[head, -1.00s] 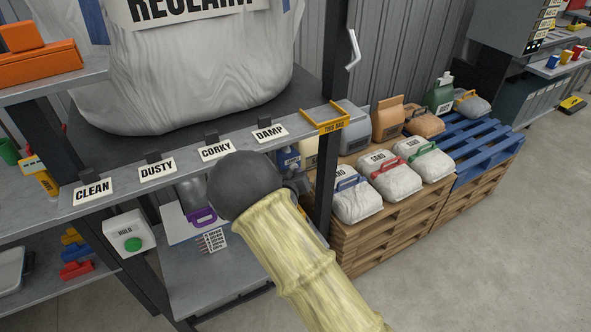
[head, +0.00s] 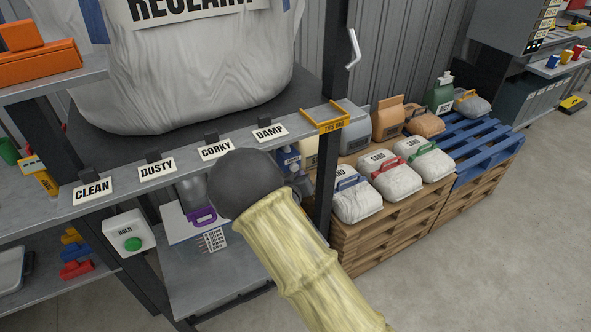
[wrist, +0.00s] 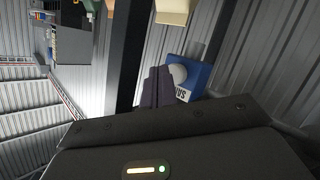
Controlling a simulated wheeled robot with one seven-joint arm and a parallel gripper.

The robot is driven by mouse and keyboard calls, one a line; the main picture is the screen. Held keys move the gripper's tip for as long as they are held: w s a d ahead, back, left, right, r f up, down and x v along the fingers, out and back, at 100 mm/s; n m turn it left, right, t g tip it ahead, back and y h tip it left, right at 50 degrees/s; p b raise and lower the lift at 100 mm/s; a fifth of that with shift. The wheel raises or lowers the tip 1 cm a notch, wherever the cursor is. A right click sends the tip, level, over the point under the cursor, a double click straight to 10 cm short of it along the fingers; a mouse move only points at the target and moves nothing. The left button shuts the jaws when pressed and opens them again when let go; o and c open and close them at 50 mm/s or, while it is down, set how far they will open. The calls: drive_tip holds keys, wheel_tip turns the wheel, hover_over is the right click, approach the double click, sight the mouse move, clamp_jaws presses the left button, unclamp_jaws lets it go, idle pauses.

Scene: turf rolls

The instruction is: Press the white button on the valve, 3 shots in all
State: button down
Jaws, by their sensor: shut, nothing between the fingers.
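In the wrist view, the blue valve body (wrist: 199,78) with a partly readable white label is just beyond my fingers. Its round white button (wrist: 178,74) faces left toward the fingertips. My gripper (wrist: 157,76) has its dark fingers together, with nothing between them, right beside the button. I cannot tell whether the fingertips touch it. In the head view, a blue piece that looks like the valve (head: 288,159) shows under the shelf edge, behind my arm. My arm hides most of my gripper and the button there.
A shelf edge with label cards (head: 216,150) and a dark upright post (head: 326,190) stand close to my arm. A clear container with a purple handle (head: 203,216) sits below. Filled bags (head: 398,183) rest on pallets at right. Open floor lies at the lower right.

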drive_tip(key=shift+s+d, duration=0.1)
drive_tip(key=shift+s, duration=0.1)
drive_tip(key=s+d, duration=0.1)
drive_tip(key=s, duration=0.1)
drive_tip(key=s+d, duration=0.1)
drive_tip(key=s, duration=0.1)
drive_tip(key=shift+d, duration=0.4)
drive_tip(key=shift+d, duration=0.1)
idle(0.5)
drive_tip(key=s+d+r+m+g+p, duration=0.1)
drive_tip(key=s+d+r+g+p, duration=0.2)
drive_tip(key=s, duration=0.5)
drive_tip(key=s+d+r+m+g+y+p, duration=0.1)
drive_tip(key=s+d+r+g+p, duration=0.1)
drive_tip(key=s+d+r+g, duration=0.3)
drive_tip(key=s+d+r+m+g+y+p, duration=0.1)
drive_tip(key=s+d+r+g+p, duration=0.2)
drive_tip(key=s+d+r, duration=0.5)
drive_tip(key=s+d, duration=0.1)
drive_tip(key=s, duration=0.3)
drive_tip(key=shift+d+m+g+p, duration=0.15)
drive_tip(key=shift+m+g+p, duration=0.15)
drive_tip(key=shift+g, duration=0.1)
